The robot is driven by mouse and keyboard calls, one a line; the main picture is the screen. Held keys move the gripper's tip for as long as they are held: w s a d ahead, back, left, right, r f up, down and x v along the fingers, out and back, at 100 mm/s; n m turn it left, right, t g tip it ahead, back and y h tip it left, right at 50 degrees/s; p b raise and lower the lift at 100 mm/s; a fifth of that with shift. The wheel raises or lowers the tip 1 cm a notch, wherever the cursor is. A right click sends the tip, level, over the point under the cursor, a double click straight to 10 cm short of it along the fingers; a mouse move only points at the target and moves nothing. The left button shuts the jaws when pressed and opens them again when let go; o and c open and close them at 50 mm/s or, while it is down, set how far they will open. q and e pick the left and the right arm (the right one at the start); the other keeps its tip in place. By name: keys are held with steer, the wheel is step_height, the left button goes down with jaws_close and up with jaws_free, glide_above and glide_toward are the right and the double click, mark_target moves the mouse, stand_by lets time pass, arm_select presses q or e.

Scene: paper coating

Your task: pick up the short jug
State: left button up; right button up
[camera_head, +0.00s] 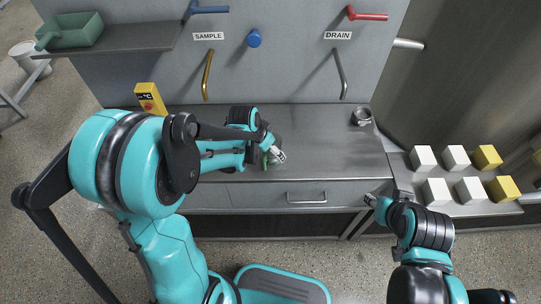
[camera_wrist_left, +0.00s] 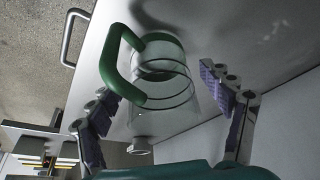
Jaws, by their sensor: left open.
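A clear jug with a green handle (camera_wrist_left: 118,55) stands on the steel counter in the left wrist view. Its green rim and see-through body lie between the two fingers of my left gripper (camera_wrist_left: 165,112), which is open with a gap on both sides. In the head view the left gripper (camera_head: 274,156) is low over the counter and its arm hides most of the jug; only a bit of green (camera_head: 265,161) shows. My right gripper (camera_head: 370,200) is near the counter's front right corner, away from the jug; its jaws are too small to read.
A small metal cup (camera_head: 361,117) stands at the counter's right end. White and yellow blocks (camera_head: 456,157) sit on a side shelf at right. A yellow device (camera_head: 150,99) is at the left back. A drawer handle (camera_head: 307,198) is on the front. The counter's middle right is clear.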

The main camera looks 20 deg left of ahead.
arm_select(q)
steer(key=c, duration=1.4)
